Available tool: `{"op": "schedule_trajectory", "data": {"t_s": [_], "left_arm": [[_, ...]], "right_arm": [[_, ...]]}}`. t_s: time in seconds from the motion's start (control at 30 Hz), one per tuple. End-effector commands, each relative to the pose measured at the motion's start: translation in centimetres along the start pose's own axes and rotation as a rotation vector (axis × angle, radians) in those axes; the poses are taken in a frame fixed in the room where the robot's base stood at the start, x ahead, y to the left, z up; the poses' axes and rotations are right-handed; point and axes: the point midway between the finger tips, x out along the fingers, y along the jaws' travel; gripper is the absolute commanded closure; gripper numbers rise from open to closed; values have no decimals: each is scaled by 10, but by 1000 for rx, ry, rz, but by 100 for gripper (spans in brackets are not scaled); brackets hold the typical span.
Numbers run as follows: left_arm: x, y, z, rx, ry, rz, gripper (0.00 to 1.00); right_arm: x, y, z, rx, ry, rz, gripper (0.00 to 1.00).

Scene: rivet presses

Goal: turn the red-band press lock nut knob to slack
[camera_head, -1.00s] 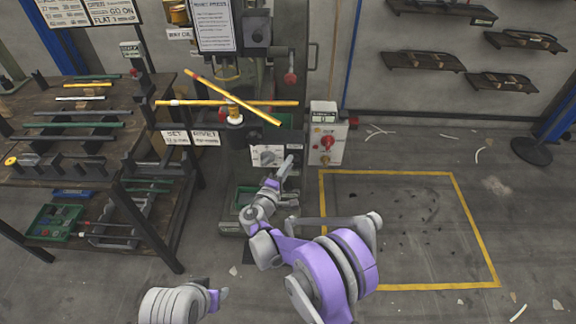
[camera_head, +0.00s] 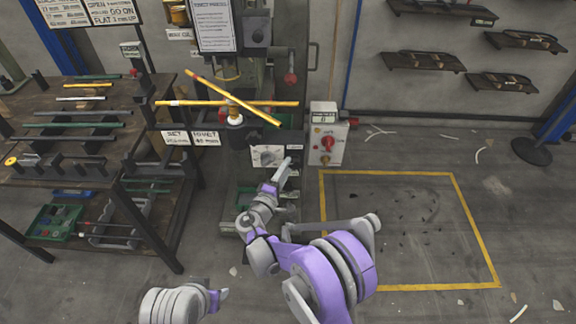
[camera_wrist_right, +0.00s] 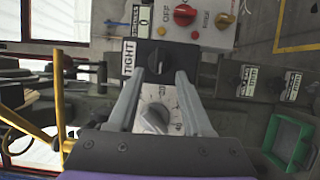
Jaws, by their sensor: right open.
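The black lock nut knob (camera_wrist_right: 157,61) sits on a dark block beside the TIGHT label (camera_wrist_right: 128,57) in the wrist view. Below it is a white dial plate with a grey pointer knob (camera_wrist_right: 152,119); this plate (camera_head: 266,156) also shows in the head view. My right gripper (camera_wrist_right: 161,78) is open, its fingers spread on either side of the dial plate, with tips near the black knob. I cannot tell whether they touch it. In the head view my right gripper (camera_head: 286,168) is in front of the press (camera_head: 250,210). My left gripper (camera_head: 217,298) shows only partly, low down.
A switch box (camera_head: 327,135) with a red knob stands right of the press. Crossed yellow rods (camera_head: 233,99) lie above the dial plate. A workbench (camera_head: 95,185) with bars stands at left. The yellow-outlined floor area (camera_head: 395,174) at right is clear of large objects.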

Motion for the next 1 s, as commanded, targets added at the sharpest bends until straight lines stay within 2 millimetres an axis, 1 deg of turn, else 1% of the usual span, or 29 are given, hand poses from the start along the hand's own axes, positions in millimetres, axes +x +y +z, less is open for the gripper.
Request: {"op": "schedule_trajectory", "data": {"t_s": [0.03, 0.2, 0.3, 0.4, 0.5, 0.6, 1.0], "left_arm": [[0, 0, 0, 0, 0, 0, 50], [0, 0, 0, 0, 0, 0, 50], [1, 0, 0, 0, 0, 0, 50], [1, 0, 0, 0, 0, 0, 50], [1, 0, 0, 0, 0, 0, 50], [1, 0, 0, 0, 0, 0, 50], [1, 0, 0, 0, 0, 0, 50]], "right_arm": [[-11, 0, -1, 1, 4, 0, 50], [-47, 0, -1, 0, 4, 0, 50], [-64, 0, -1, -1, 3, 0, 50], [-77, 0, -1, 0, 3, 0, 50], [-84, 0, 0, 0, 1, 1, 50], [-87, 0, 0, 0, 0, 0, 50], [-87, 0, 0, -1, 0, 0, 50]]}}
